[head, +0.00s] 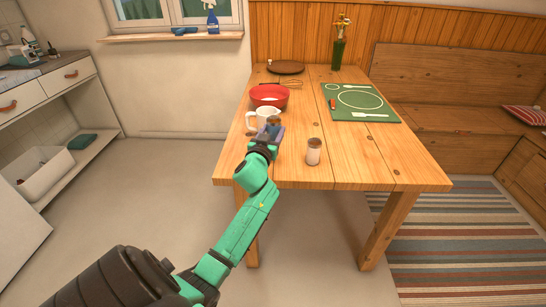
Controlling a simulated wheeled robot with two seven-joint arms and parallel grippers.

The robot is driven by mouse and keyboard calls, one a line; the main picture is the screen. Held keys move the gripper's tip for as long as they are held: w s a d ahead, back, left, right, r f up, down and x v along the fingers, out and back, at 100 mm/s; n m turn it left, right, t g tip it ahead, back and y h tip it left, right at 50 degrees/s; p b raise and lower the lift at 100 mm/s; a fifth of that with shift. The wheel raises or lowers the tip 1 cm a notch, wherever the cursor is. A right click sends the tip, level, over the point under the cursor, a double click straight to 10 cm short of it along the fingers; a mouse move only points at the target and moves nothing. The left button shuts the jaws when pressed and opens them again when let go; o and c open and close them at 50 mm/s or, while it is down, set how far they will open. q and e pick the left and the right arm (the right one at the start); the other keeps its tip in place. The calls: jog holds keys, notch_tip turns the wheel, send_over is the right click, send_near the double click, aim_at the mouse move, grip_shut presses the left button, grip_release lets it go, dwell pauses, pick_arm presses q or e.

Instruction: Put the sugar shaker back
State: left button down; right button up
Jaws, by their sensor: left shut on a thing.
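My left gripper (270,131) is over the near left part of the wooden table, beside the white jug. It is shut on a small brownish thing (274,120), mostly hidden by the gripper; I cannot tell for sure whether this is the sugar shaker. A small white and brown shaker-like jar (313,152) stands upright near the table's front edge, to the right of the gripper and apart from it. My right gripper is not in view.
The table (350,155) also holds a white jug (257,118), a red bowl (268,95) with a whisk (292,84), a dark round board (286,67), a green place mat (375,116) and a green vase (338,54). The table's front right is clear. A bench (440,85) stands behind.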

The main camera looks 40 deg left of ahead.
pick_arm(q)
notch_tip(320, 180, down, 8)
jog(key=b, duration=0.2)
jog(key=shift+r+b, duration=0.1)
jog(key=shift+b, duration=0.25)
jog(key=shift+r, duration=0.15)
jog(key=c, duration=0.6)
grip_release()
jog(key=shift+f, duration=0.2)
jog(key=o, duration=0.4)
